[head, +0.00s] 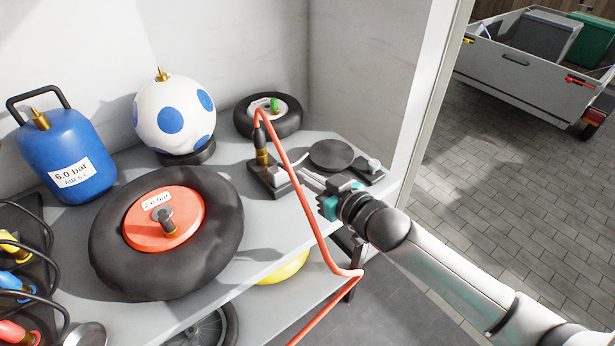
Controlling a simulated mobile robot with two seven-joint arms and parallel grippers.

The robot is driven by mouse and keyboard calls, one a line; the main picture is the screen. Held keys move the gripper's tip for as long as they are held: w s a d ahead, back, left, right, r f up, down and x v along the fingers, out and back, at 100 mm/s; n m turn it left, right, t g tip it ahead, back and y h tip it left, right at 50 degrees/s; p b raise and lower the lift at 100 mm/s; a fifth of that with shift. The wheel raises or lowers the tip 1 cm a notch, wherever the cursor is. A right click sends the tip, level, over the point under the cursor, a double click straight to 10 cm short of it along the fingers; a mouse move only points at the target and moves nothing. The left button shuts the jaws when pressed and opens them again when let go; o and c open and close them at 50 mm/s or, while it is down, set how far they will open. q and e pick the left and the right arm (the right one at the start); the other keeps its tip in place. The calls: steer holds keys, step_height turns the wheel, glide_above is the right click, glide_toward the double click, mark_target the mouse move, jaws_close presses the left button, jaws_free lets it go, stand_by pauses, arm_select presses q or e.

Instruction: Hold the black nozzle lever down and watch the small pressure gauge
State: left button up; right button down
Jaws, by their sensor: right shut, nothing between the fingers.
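A black nozzle (260,135) on the end of an orange hose (306,196) stands upright on a brass fitting (262,158), above a dark block at the back right of the bench. I cannot pick out its lever; the hose runs in front of it. My right gripper (306,179) is shut and empty, its fingertips beside the block, just right of the hose and below the nozzle. I cannot tell whether they touch the block. My left gripper is out of view.
A large tyre with a red hub (164,219) marked 2.0 bar lies in front. A blue 6.0 bar tank (66,152), a blue-spotted ball (172,112) and a small tyre (267,116) stand behind. Coloured connectors lie at left. A door frame (426,110) rises at right.

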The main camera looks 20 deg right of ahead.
steer(key=f, duration=0.1)
steer(key=f+p, duration=0.1)
steer(key=f, duration=0.1)
steer(key=shift+s+d, duration=0.15)
steer(key=shift+s, duration=0.2)
steer(key=shift+r, duration=0.1)
stand_by(0.7)
stand_by(4.1)
steer(key=r+p+v, duration=0.1)
steer(key=p+v, duration=0.4)
steer(key=v, duration=0.6)
stand_by(0.4)
